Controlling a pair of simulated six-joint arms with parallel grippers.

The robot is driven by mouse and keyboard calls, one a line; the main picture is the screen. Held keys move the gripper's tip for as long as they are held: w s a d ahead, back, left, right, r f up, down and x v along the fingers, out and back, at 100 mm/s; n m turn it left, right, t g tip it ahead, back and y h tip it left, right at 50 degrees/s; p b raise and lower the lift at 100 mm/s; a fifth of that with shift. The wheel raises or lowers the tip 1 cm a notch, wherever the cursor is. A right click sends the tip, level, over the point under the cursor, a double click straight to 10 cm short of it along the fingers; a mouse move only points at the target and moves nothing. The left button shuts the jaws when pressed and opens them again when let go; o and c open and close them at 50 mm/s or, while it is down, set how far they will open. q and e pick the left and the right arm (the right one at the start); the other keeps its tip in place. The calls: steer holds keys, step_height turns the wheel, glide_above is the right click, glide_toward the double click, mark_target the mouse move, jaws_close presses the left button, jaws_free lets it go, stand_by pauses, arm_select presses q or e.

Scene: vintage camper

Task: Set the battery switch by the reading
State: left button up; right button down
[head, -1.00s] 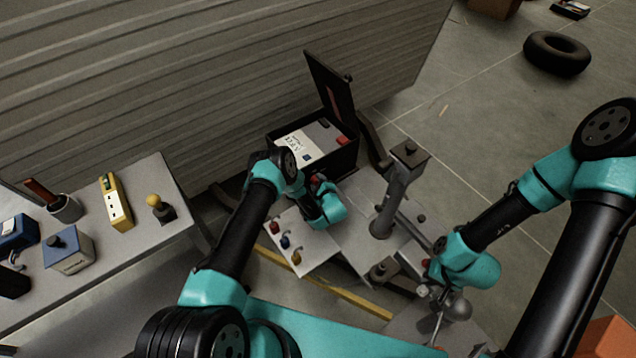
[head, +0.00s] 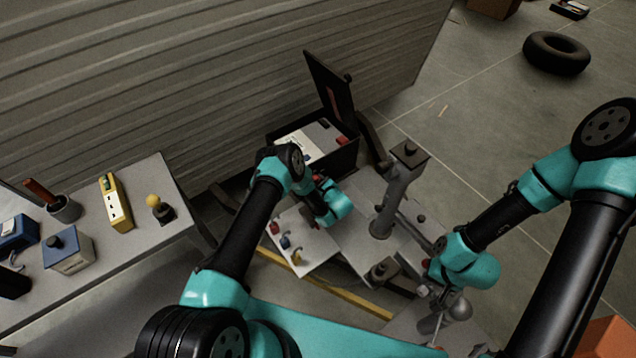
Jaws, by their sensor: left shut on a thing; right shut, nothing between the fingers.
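A black battery box (head: 345,158) with its lid (head: 330,88) up stands against the ribbed wall. Inside is a battery with a white label (head: 298,143) and a red part (head: 342,141). A white panel (head: 318,262) in front of it carries red, blue and yellow knobs (head: 286,241). I cannot tell which part is the battery switch, and no reading is legible. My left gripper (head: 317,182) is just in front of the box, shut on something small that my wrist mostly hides. My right gripper (head: 430,268) is shut and empty by the grey hitch parts, its fingers partly hidden.
A grey post (head: 398,192) stands between my arms. A tire (head: 557,53) lies on the open floor at the back right.

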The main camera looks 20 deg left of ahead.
arm_select(q)
steer(key=m+g, duration=0.1)
steer(key=m, duration=0.1)
steer(key=shift+m+y, duration=0.3)
steer(key=shift+y, duration=0.1)
steer(key=m+g+y, duration=0.1)
steer(key=m, duration=0.2)
steer(key=shift+w+g, duration=0.1)
steer(key=shift+g, duration=0.2)
steer(key=o, duration=0.9)
steer(key=shift+d, duration=0.1)
steer(key=v, duration=0.7)
steer(key=shift+d, duration=0.25)
